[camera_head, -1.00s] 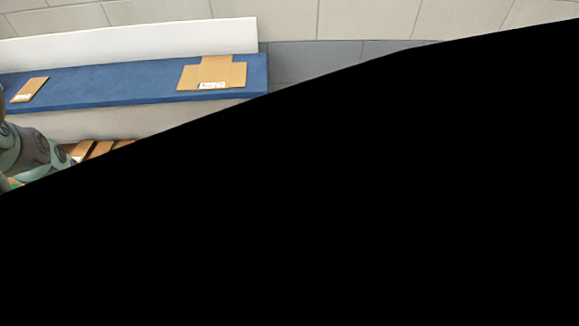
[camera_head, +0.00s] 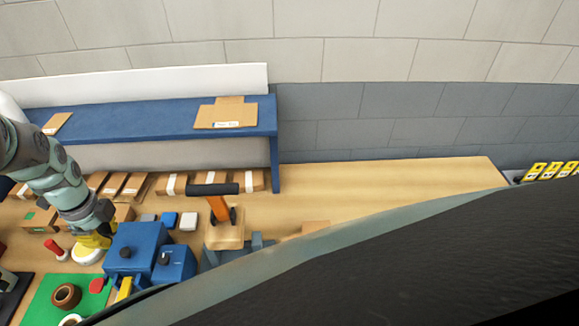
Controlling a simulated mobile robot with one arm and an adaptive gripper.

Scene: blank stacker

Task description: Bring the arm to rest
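A very large dark shape (camera_head: 400,260) with a grey-green edge lies close to the camera and covers the lower right. It looks like part of my own arm, but it is too close to tell which part. My gripper does not show as such, and its fingers cannot be seen. A jointed grey-green arm (camera_head: 62,182) reaches in from the left edge over the bench. Its dark end is close to a yellow and white piece (camera_head: 90,246). I cannot tell whether it touches it, nor whether this arm is mine.
A wooden bench (camera_head: 400,174) carries several cardboard boxes, a blue machine (camera_head: 140,245), an orange and black lever (camera_head: 219,205) and a green mat (camera_head: 50,295). A blue shelf (camera_head: 150,118) holds flat cardboard (camera_head: 226,111). Yellow labelled items (camera_head: 550,170) stand at right. A tiled wall is behind.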

